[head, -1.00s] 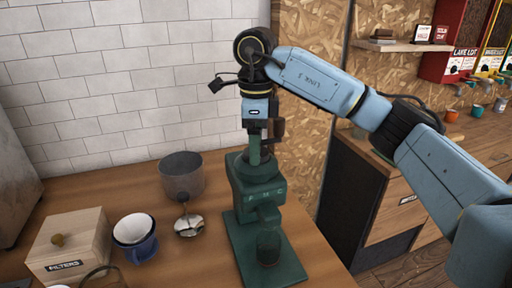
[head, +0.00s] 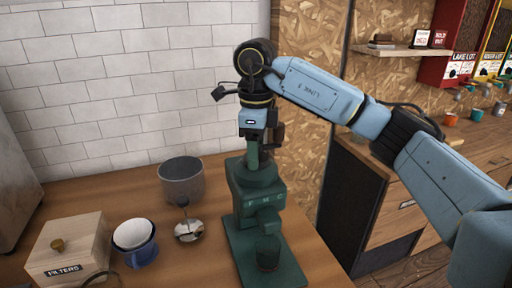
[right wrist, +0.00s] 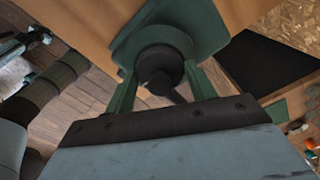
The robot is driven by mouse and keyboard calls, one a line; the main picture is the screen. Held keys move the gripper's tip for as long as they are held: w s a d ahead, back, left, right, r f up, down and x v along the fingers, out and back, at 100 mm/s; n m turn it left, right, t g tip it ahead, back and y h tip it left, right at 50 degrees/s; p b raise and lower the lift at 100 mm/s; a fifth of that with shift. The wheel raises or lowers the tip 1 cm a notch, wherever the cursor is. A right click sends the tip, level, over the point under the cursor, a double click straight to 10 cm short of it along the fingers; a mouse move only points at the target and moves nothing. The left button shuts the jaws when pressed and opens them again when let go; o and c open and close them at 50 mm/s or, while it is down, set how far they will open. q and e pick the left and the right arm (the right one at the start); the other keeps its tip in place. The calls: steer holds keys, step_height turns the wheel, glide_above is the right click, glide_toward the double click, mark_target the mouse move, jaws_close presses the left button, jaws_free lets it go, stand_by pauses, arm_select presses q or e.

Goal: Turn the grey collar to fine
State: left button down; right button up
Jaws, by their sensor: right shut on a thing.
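The green grinder (head: 258,205) stands upright on its base plate, with the letters F, M and C on its front. My right gripper (head: 254,150) points down onto the grinder's top from above. In the right wrist view its two green fingers (right wrist: 163,88) stand on either side of a dark grey round part, which looks like the collar (right wrist: 160,62), and are shut on it. In the head view the collar is hidden by the gripper, so I cannot read which letter it points to. My left gripper is not in view.
The counter's right edge lies close to the grinder.

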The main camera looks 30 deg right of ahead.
steer(key=m, duration=0.3)
steer(key=shift+p, duration=0.35)
steer(key=o, duration=1)
step_height(320, 180, up, 14)
steer(key=p, duration=0.3)
steer(key=shift+f, duration=0.25)
